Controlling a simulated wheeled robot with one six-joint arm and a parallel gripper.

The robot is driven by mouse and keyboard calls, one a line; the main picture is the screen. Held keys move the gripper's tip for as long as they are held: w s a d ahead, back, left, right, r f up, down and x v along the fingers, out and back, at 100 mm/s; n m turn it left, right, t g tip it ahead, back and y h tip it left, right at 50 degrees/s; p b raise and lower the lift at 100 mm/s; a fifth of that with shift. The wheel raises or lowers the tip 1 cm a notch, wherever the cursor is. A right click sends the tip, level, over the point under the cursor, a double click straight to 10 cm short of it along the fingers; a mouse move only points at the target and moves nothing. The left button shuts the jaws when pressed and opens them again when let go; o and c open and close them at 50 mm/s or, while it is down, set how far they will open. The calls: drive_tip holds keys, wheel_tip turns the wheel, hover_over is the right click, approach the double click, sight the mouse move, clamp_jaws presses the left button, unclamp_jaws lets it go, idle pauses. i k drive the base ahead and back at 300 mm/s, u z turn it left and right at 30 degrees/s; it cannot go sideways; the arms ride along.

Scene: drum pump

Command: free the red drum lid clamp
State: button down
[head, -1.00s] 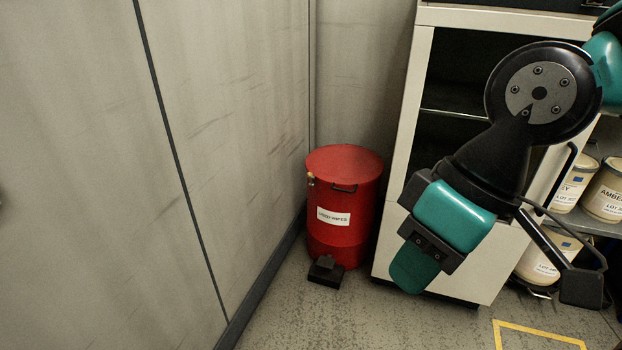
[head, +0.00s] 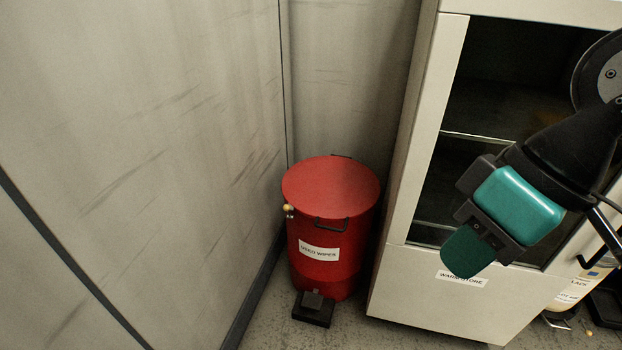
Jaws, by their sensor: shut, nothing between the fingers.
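The red drum (head: 325,250) stands upright on the floor in the corner, labelled "USED WIPES". Its flat red lid (head: 331,182) is on top. A small brass-coloured fitting (head: 288,209) sits at the left of the lid's rim; I cannot tell if it is the clamp. A black handle (head: 331,226) is on the drum's front just below the rim. My gripper (head: 468,252) is to the right of the drum in the picture, apart from it, in front of the cabinet. It is shut and empty; its teal finger end points down and left.
A pale cabinet (head: 420,255) marked "WARM STORE", with a dark glass front, stands close right of the drum. Grey wall panels (head: 180,130) close in on the left and behind. A black pedal block (head: 313,308) is at the drum's foot. Cans (head: 572,290) show at lower right.

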sight(286, 207)
drive_tip(key=u, duration=0.25)
drive_tip(key=i, duration=1.25)
drive_tip(key=u, duration=0.4)
